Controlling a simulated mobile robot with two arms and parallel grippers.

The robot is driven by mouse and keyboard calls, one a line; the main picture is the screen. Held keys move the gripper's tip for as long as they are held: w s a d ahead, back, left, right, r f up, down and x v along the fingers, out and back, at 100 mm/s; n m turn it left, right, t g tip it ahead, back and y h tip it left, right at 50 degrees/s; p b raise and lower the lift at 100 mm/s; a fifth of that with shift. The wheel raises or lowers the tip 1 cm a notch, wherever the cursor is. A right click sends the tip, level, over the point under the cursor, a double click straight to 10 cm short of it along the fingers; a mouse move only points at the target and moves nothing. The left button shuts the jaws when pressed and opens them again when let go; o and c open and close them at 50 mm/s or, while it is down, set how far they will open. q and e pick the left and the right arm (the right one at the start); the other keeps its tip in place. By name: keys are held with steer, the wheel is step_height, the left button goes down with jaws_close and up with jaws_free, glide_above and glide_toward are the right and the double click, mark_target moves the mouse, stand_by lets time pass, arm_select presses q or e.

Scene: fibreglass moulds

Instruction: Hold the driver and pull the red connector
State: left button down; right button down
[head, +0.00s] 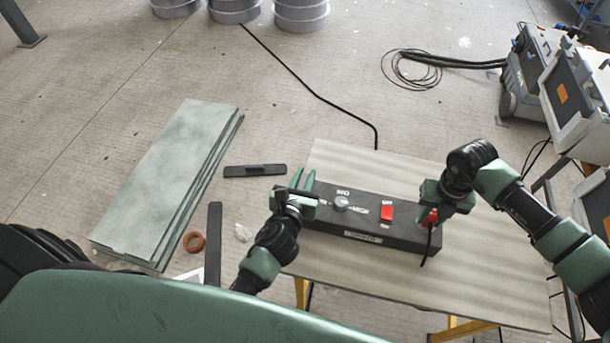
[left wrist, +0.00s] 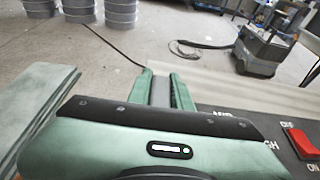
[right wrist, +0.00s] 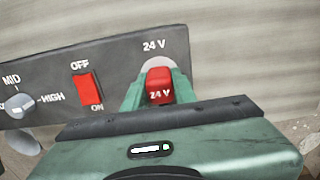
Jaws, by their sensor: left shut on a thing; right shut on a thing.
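The driver (head: 350,228) is a long dark box lying on the table. It has a grey knob (right wrist: 20,105) marked MID and HIGH and a red OFF/ON switch (right wrist: 89,90). My left gripper (head: 305,183) is shut on the driver's left end; the grip is partly hidden in the left wrist view. The red connector (right wrist: 159,88), marked 24 V, is at the round pale socket (right wrist: 157,62) on the driver's right end. My right gripper (head: 431,211) is shut on this connector. I cannot tell how deep the connector sits in the socket. A black cord hangs below it.
The wooden-topped table (head: 380,168) has bare room behind and in front of the driver. Green-grey boards (head: 170,175), a black bar (head: 255,170) and an orange ring (head: 194,241) lie on the left. Grey machines (head: 535,70) and a coiled hose (head: 412,70) stand back right.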

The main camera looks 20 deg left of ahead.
mark_target(434, 214)
steer(key=shift+r, duration=3)
steer(key=shift+r, duration=0.1)
steer(key=shift+r, duration=2.45)
arm_select(q)
steer(key=c, duration=1.2)
jaws_free()
